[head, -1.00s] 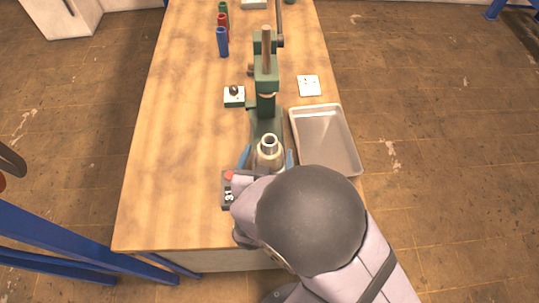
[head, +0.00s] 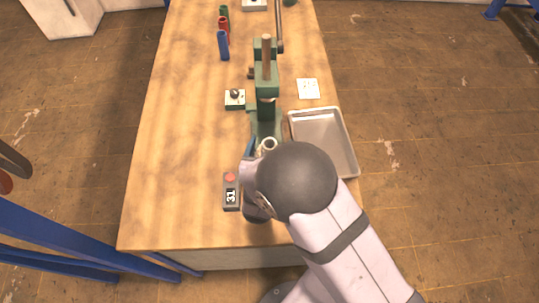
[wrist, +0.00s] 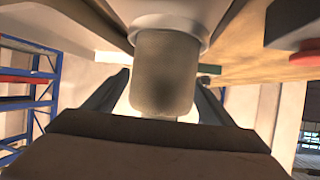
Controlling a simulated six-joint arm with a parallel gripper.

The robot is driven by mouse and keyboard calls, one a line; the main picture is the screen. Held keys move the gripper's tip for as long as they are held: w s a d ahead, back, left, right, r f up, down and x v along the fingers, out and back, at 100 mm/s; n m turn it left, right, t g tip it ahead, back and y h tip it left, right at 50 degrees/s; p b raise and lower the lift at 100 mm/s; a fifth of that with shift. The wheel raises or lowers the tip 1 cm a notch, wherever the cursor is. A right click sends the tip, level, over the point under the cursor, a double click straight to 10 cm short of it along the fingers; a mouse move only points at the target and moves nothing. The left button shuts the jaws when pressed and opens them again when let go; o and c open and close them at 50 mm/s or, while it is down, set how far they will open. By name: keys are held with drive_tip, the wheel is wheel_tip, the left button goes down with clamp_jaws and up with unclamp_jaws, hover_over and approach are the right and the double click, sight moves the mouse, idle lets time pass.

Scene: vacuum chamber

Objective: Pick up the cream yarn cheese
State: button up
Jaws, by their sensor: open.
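The cream yarn cheese (head: 268,144) stands on the table in front of the green press. In the head view only its pale ring-shaped top shows, and my arm hides the rest. In the wrist view, which looks upside down, a grey-brown tube (wrist: 165,80) sticks out of a wider pale body (wrist: 168,17). My gripper (wrist: 164,76) is open, with one dark finger on each side of the tube. I cannot tell whether the fingers touch it.
The green press (head: 266,80) stands close behind. A metal tray (head: 345,125) lies to the right. A black box with a red button and "31" display (head: 231,190) is at the left. A small box (head: 235,100), a white plate (head: 308,88) and a blue cylinder (head: 223,45) are farther back. The left table side is clear.

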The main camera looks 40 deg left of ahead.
drive_tip(key=shift+c, duration=0.7)
drive_tip(key=c, duration=1.1)
drive_tip(key=shift+r, duration=0.15)
drive_tip(key=shift+r+b, duration=0.85)
drive_tip(key=shift+r, duration=4)
